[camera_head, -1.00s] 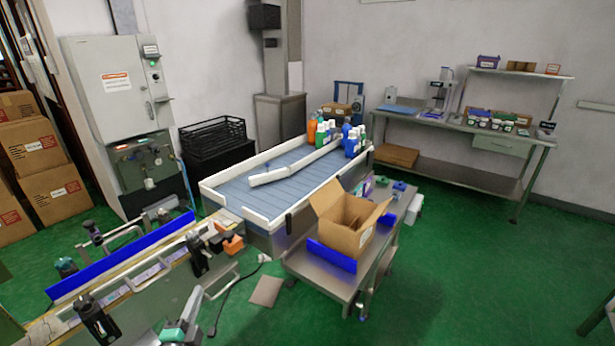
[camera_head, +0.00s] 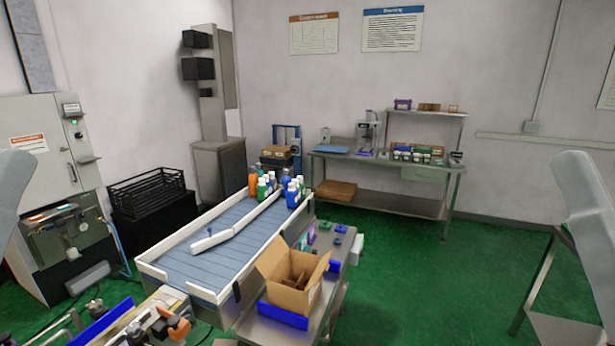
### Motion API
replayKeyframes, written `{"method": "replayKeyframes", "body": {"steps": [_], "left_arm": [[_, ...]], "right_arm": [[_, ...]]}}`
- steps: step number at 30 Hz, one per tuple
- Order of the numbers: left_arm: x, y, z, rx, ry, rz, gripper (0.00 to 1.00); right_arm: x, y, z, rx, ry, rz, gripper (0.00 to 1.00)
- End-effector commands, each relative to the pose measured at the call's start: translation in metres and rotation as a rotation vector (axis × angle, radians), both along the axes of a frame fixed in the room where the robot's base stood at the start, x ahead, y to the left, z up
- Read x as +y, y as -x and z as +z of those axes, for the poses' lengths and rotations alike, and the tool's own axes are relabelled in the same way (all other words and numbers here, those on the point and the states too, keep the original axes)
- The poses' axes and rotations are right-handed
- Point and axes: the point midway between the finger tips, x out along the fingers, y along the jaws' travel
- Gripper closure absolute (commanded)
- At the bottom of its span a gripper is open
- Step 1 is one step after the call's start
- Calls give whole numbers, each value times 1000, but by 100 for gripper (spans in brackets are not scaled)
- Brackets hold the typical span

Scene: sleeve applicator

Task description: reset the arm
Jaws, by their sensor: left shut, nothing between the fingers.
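A pale grey part of my left arm (camera_head: 12,195) stands at the left edge of the head view, in front of the grey cabinet. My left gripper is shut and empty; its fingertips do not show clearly. A larger pale grey part of my right arm (camera_head: 583,205) stands at the right edge, in front of the wall and green floor. My right gripper is not visible.
A conveyor (camera_head: 215,262) carries several bottles (camera_head: 292,190) at its far end. An open carton (camera_head: 290,278) stands on a small metal cart. A workbench (camera_head: 395,199) lines the back wall. Black crates (camera_head: 150,195) stand at left. Green floor (camera_head: 430,285) is clear at right.

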Motion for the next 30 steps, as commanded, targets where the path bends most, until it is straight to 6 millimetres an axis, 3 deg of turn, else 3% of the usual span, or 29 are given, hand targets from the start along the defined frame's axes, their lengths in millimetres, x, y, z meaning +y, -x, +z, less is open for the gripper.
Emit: {"method": "replayKeyframes", "body": {"steps": [1, 5, 15, 18, 23, 30], "left_arm": [[0, 0, 46, -1, -1, 2, 100], [0, -1, 103, 0, -1, 3, 100], [1, -1, 272, 1, -2, 5, 100], [1, -2, 314, 1, -2, 5, 100], [1, -2, 349, 1, -2, 5, 100], [1, -2, 349, 1, -3, 6, 100]], "right_arm": [[0, 1, 48, -5, 0, 0, 50], [0, 1, 104, -4, 0, 0, 50], [0, 0, 274, -3, 0, 0, 50], [0, 0, 315, -4, 0, 0, 50], [0, 0, 350, -3, 0, 0, 50], [0, 0, 350, -2, 0, 0, 50]]}}
